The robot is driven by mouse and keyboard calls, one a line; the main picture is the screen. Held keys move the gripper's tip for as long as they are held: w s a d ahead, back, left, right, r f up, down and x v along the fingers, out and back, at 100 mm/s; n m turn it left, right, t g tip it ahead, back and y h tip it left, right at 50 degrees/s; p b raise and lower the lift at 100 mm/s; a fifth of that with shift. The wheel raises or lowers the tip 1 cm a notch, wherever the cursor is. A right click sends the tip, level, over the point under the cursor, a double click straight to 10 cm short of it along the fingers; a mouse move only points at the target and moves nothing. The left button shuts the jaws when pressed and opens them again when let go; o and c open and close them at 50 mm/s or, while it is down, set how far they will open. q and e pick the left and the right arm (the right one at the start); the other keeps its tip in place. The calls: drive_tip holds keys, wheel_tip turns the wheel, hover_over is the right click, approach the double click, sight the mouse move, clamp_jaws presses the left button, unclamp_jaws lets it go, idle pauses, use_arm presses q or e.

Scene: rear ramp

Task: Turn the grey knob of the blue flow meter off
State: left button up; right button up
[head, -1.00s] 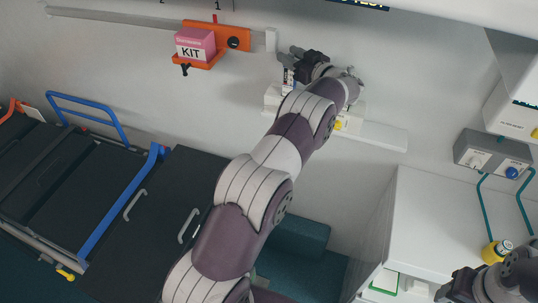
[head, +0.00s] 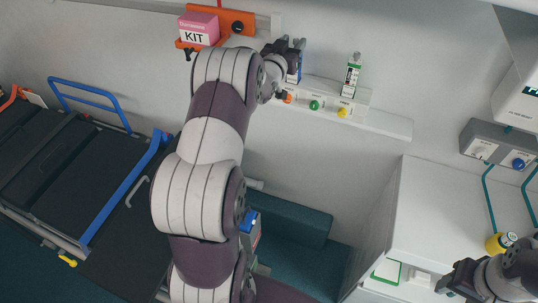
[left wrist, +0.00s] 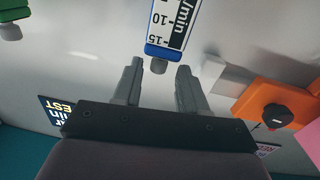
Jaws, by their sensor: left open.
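The blue flow meter (left wrist: 172,22) shows at the top of the left wrist view, a blue-edged tube with a printed scale. Its grey knob (left wrist: 158,66) is at the tube's lower end in that view. My left gripper (left wrist: 159,72) is open, with a fingertip on either side of the knob; I cannot tell whether they touch it. In the head view the left gripper (head: 290,46) is at the wall by the blue flow meter (head: 297,72), which it partly hides. The knob is hidden there. My right gripper (head: 458,278) is at the lower right; its jaws are unclear.
A green flow meter (head: 352,76) stands to the right, above a white outlet strip (head: 328,108) with orange, green and yellow outlets. An orange holder (head: 236,23) with a pink kit box (head: 199,30) is close on the left. A white cabinet (head: 440,215) stands at right.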

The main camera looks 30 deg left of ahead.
use_arm(q)
drive_tip(key=s+d+b, duration=0.2)
drive_tip(key=s+b, duration=0.1)
drive_tip(key=s, duration=0.7)
drive_tip(key=s+d+f+g+b, duration=0.2)
drive_tip(key=s+f+g, duration=0.4)
drive_tip(key=f, duration=0.4)
drive_tip(key=s+d+f+g+h+b, duration=0.1)
drive_tip(key=s+d+f+g+b, duration=0.1)
drive_tip(key=s+d+f+g, duration=0.2)
drive_tip(key=s+f+g, duration=0.1)
drive_tip(key=s+f, duration=0.2)
drive_tip(key=f, duration=0.4)
drive_tip(key=shift+d+n+g+b, duration=0.2)
drive_tip(key=shift+n+g+b, duration=0.1)
drive_tip(key=shift+g+b, duration=0.1)
use_arm(e)
wheel_tip(320, 180, down, 9)
drive_tip(key=shift+s+d, duration=0.1)
